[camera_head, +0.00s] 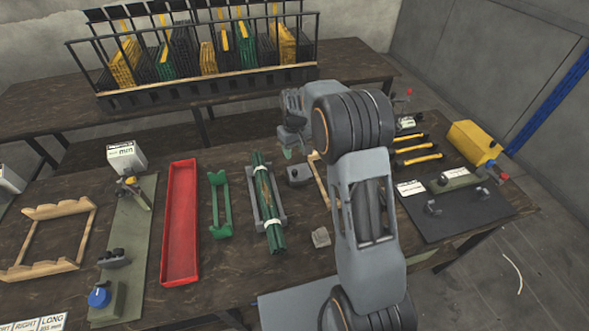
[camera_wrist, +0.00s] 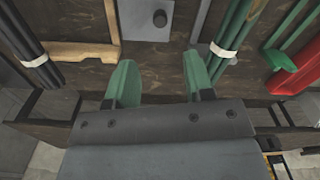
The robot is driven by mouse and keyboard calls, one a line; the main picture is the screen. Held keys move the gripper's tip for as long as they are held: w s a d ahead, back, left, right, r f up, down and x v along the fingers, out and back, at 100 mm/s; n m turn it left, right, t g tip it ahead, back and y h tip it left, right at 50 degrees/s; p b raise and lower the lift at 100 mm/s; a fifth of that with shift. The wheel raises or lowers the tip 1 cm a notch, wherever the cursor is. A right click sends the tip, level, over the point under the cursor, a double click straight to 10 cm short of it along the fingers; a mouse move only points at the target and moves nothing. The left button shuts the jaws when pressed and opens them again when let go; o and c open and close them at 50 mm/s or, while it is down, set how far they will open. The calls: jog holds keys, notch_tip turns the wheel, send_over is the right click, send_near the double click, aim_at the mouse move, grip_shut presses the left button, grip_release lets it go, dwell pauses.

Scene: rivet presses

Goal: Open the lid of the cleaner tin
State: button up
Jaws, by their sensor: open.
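A grey box with a dark knob on top (camera_head: 299,175), which looks like the cleaner tin, stands on the table right of the green rods. Its top appears shut. The tin also shows at the top edge of the wrist view (camera_wrist: 145,20), partly cut off. My gripper (camera_head: 287,154) is beyond the tin, towards the table's far edge, with one green fingertip visible in the head view. In the wrist view my gripper (camera_wrist: 160,80) has its two green fingers spread with only tabletop between them, apart from the tin.
A bundle of green rods (camera_head: 264,205) lies in a grey holder left of the tin. A wooden frame piece (camera_wrist: 80,50) lies close beside it. A small grey block (camera_head: 321,237) sits nearer me. A green bracket (camera_head: 221,205) and red tray (camera_head: 181,225) are farther left.

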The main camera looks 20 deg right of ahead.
aim_at(295, 171)
notch_tip(295, 171, down, 10)
jog(key=shift+f+p, duration=0.1)
jog(key=shift+p, duration=0.3)
jog(key=shift+c, duration=0.3)
grip_shut()
